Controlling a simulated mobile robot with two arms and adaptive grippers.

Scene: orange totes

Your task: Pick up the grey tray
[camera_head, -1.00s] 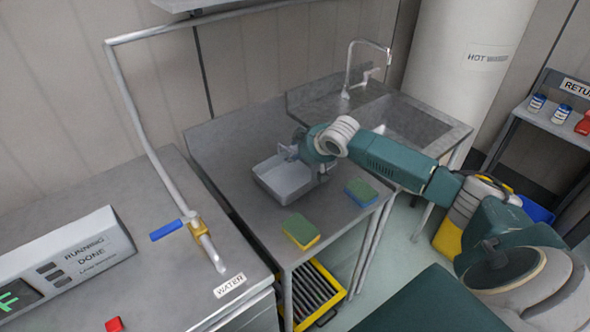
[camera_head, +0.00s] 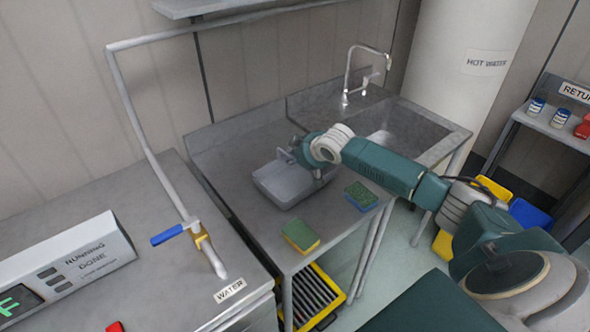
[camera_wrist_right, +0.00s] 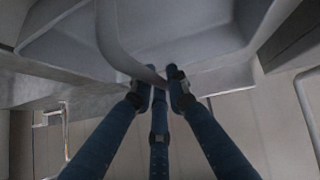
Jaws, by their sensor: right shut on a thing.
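In the right wrist view, the fingers of my right gripper (camera_wrist_right: 160,85) close around the rim or handle of the tray (camera_wrist_right: 180,30). The tray looks slightly tilted and seems raised a little; I cannot tell whether it touches the counter. My left gripper is not in view.
A tap (camera_head: 347,80) and sink basin (camera_head: 405,130) are at the right. A water valve with a blue handle (camera_head: 168,235) stands on the left bench.

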